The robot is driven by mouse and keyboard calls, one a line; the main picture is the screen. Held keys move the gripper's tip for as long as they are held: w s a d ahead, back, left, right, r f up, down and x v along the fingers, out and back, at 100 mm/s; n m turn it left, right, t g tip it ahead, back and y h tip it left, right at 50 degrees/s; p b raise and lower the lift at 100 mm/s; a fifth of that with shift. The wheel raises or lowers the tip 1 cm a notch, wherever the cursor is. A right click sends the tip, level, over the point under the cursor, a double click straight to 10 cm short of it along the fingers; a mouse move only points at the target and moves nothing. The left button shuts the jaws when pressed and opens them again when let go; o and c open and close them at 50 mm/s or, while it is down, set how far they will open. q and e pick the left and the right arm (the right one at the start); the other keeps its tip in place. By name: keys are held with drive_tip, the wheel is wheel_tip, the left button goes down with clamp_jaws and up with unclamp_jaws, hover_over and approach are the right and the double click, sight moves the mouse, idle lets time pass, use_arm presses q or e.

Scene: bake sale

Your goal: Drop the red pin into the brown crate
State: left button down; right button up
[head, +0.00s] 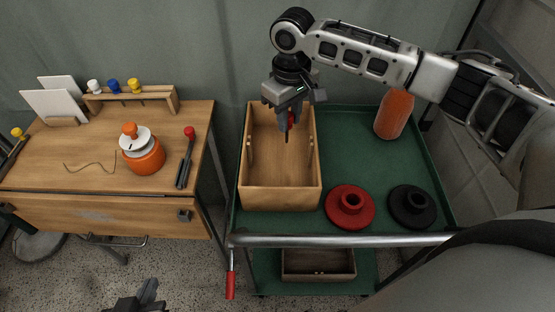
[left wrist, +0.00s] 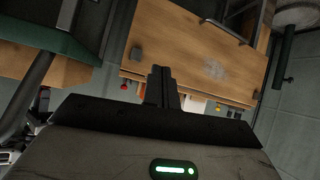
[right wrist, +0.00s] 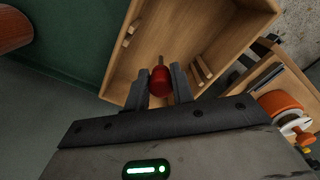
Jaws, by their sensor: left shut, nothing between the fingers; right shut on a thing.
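The red pin (right wrist: 159,82) is held between the fingers of my right gripper (right wrist: 158,88), with its thin grey tip pointing away from the gripper. In the head view the red pin (head: 290,120) hangs below my right gripper (head: 291,108), over the open brown crate (head: 281,196). The right gripper is shut on it. The brown crate also shows in the right wrist view (right wrist: 205,30), its inside facing the gripper. My left gripper (head: 148,292) is shut and empty, low at the bottom of the head view; its fingers (left wrist: 162,85) are together in the left wrist view.
The green cart top (head: 350,150) holds the crate, an orange bottle (head: 394,114), a red ring-shaped piece (head: 350,207) and a black one (head: 412,206). A wooden table (head: 70,165) at left carries an orange pot (head: 143,155) and a red-ended tool (head: 187,157).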

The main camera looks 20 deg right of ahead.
sight(289, 128)
drive_tip(key=shift+f+b, duration=1.85)
drive_tip(key=shift+b, duration=0.35)
drive_tip(key=o, duration=1)
drive_tip(key=shift+o, duration=0.2)
drive_tip(key=shift+r, duration=0.2)
wheel_tip(289, 128, up, 16)
drive_tip(key=p, duration=0.2)
drive_tip(key=shift+f, duration=0.15)
